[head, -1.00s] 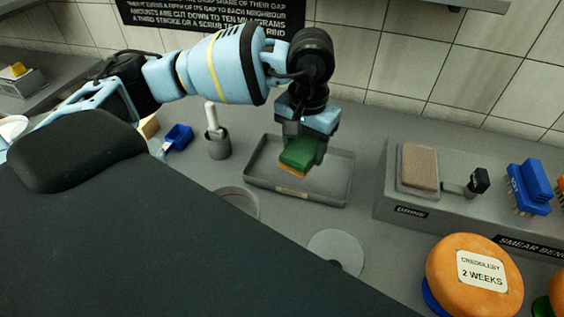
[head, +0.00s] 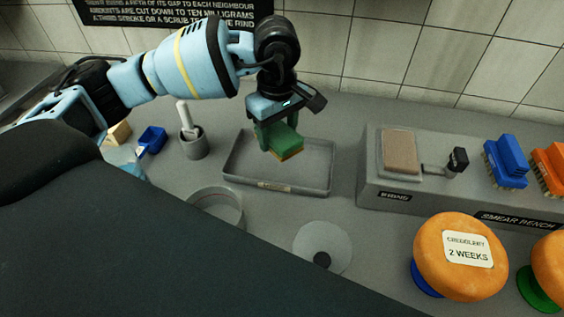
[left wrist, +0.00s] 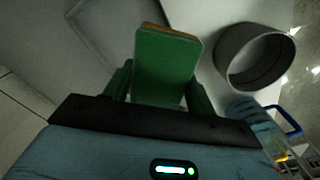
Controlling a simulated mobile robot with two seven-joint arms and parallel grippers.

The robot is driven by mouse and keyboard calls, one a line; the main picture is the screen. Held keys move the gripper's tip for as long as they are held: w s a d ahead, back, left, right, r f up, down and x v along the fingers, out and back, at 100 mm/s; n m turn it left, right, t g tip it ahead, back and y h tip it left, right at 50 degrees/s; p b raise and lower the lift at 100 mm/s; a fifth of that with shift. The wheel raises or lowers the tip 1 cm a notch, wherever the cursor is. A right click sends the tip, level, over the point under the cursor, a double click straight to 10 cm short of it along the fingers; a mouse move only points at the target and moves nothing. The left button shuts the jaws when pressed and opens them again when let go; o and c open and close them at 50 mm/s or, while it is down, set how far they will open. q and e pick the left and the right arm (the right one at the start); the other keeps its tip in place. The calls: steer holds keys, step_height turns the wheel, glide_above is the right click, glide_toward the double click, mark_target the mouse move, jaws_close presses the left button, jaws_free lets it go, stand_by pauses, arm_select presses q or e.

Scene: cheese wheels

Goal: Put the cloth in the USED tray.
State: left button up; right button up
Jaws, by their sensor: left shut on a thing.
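My left gripper (head: 273,132) is shut on a green pad (head: 286,140) with a tan underside. It looks like a block; I cannot tell from its surface that it is cloth. In the left wrist view the pad (left wrist: 166,65) sticks out beyond the fingers, with an orange-brown edge at its tip. In the head view the pad appears over the back middle of a shallow grey tray (head: 312,180), above its floor. The tray bears a small label on its front rim, too small to read. No other thing shows in the tray. My right gripper is not in view.
A round bowl (head: 217,204) and a pale disc (head: 323,246) lie in front. The raised bench (head: 372,180), brushes and orange cheese wheels (head: 461,257) are at right.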

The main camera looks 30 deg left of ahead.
mark_target(281, 126)
arm_select(q)
steer(key=n, duration=0.2)
steer(key=w+n, duration=0.1)
steer(key=n, duration=0.3)
steer(key=shift+w+a+f, duration=0.15)
steer(key=shift+a+f, duration=0.05)
steer(key=shift+f, duration=0.2)
steer(key=n, duration=0.4)
steer(key=w+n, duration=0.1)
steer(key=n, duration=0.1)
steer(key=shift+w+a+f+b, duration=0.1)
steer(key=shift+a+f+b, duration=0.1)
steer(key=shift+f+b, duration=0.1)
steer(key=n, duration=0.4)
steer(key=w+n, duration=0.1)
steer(key=n, duration=0.1)
steer(key=shift+a+f, duration=0.2)
steer(key=shift+f, duration=0.1)
steer(key=n, duration=0.2)
steer(key=w+n, duration=0.1)
steer(key=n, duration=0.5)
steer(key=shift+w+a+f, duration=0.15)
steer(key=shift+a+f, duration=0.1)
steer(key=shift+f, duration=0.1)
steer(key=shift+f+b, duration=0.35)
steer(key=shift+f, duration=4.65)
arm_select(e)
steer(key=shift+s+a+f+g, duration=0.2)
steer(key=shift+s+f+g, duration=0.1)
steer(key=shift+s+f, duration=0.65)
